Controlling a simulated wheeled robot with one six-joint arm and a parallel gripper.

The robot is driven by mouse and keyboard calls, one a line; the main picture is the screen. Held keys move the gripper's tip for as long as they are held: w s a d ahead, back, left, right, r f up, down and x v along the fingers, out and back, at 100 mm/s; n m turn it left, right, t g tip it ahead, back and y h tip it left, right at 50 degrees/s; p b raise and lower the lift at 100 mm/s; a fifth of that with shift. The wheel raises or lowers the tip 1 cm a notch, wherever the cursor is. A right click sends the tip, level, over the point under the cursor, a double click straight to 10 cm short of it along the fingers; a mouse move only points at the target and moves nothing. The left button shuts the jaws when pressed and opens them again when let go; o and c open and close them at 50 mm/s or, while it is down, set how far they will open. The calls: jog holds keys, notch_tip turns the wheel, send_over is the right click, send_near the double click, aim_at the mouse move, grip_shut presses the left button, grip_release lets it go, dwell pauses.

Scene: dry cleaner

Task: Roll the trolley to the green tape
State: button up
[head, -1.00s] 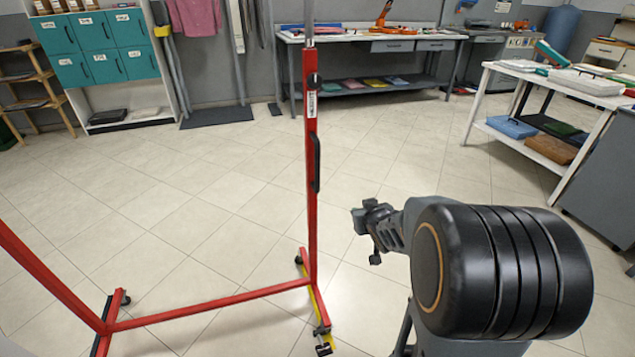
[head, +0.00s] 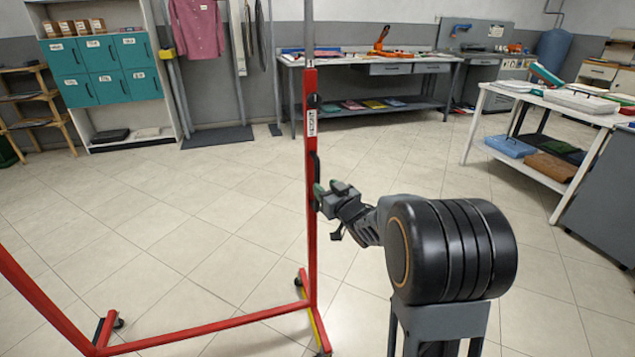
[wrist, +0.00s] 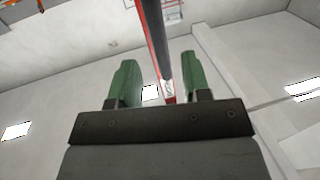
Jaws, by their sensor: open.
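The trolley is a red wheeled frame; its red upright post (head: 311,230) stands in the middle of the head view, with a low crossbar and feet on castors. A black handle (head: 314,168) is fixed to the post. My gripper (head: 319,196) is open at the post, near the handle's lower end. In the wrist view my gripper's green fingers (wrist: 158,85) are apart, with the dark handle (wrist: 156,38) and red post showing in the gap. I cannot tell whether the fingers touch it. No green tape is seen; a yellow strip (head: 320,330) shows by the trolley's right foot.
Tiled floor is clear behind the trolley. A long work table (head: 450,60) stands at the back wall, teal lockers (head: 100,65) at the back left. A white table (head: 590,115) with folded items and a grey cabinet (head: 608,200) stand on the right.

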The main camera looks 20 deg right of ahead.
aim_at(319, 181)
jog(key=shift+w+a, duration=0.2)
jog(key=shift+w, duration=0.7)
jog(key=shift+w+a, duration=0.15)
jog(key=shift+w, duration=0.8)
jog(key=shift+w+a, duration=0.2)
jog(key=shift+w, duration=0.7)
grip_shut()
